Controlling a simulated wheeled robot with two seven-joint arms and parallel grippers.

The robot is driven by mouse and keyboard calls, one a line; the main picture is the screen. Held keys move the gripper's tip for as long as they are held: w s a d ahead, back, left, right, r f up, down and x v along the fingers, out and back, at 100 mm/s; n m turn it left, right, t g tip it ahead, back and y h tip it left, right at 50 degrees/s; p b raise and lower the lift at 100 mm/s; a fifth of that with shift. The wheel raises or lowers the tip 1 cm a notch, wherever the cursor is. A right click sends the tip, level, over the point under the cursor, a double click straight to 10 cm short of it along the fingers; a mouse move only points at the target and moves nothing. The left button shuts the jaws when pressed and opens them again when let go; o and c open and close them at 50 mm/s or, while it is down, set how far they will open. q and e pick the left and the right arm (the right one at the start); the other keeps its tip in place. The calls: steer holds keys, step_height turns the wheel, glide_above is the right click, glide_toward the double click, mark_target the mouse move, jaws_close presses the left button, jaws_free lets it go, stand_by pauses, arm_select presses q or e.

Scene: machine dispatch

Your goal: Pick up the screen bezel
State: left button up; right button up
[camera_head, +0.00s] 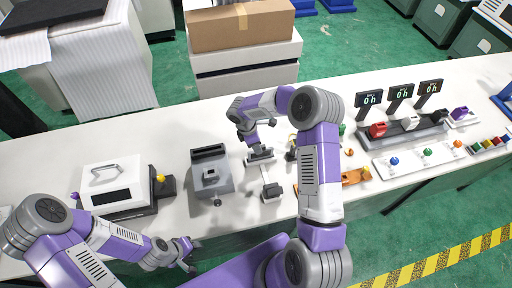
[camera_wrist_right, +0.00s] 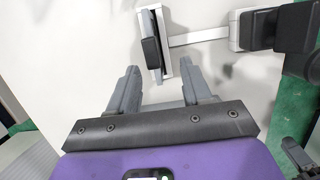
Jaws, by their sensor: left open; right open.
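A small dark part, which looks like the screen bezel (camera_wrist_right: 151,52), stands in a light grey holder (camera_wrist_right: 165,65) in the right wrist view. In the head view the holder (camera_head: 260,157) is small, and I cannot make out the bezel's shape there. My right gripper (camera_wrist_right: 160,72) is open and empty. Its fingers point at the holder, one to each side of the part, and appear short of it. In the head view my right gripper (camera_head: 259,138) is just above the holder. My left gripper (camera_head: 188,254) is open and empty by the table's front edge.
A bar joins the holder to a dark-topped block (camera_head: 271,190). A grey machine (camera_head: 210,174) and a white box with a handle (camera_head: 112,185) stand to the left. An orange tray (camera_head: 350,178), a white button panel (camera_head: 420,158) and displays (camera_head: 400,92) are to the right.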

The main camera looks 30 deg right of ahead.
mark_target(267, 153)
steer(key=shift+w+d+f, duration=0.4)
steer(key=shift+w+f, duration=0.3)
steer(key=shift+w, duration=0.1)
steer(key=x, duration=0.4)
steer(key=s+x, duration=0.1)
steer(key=x, duration=0.1)
steer(key=shift+d+p, duration=0.3)
steer(key=shift+p, duration=0.05)
jaws_close()
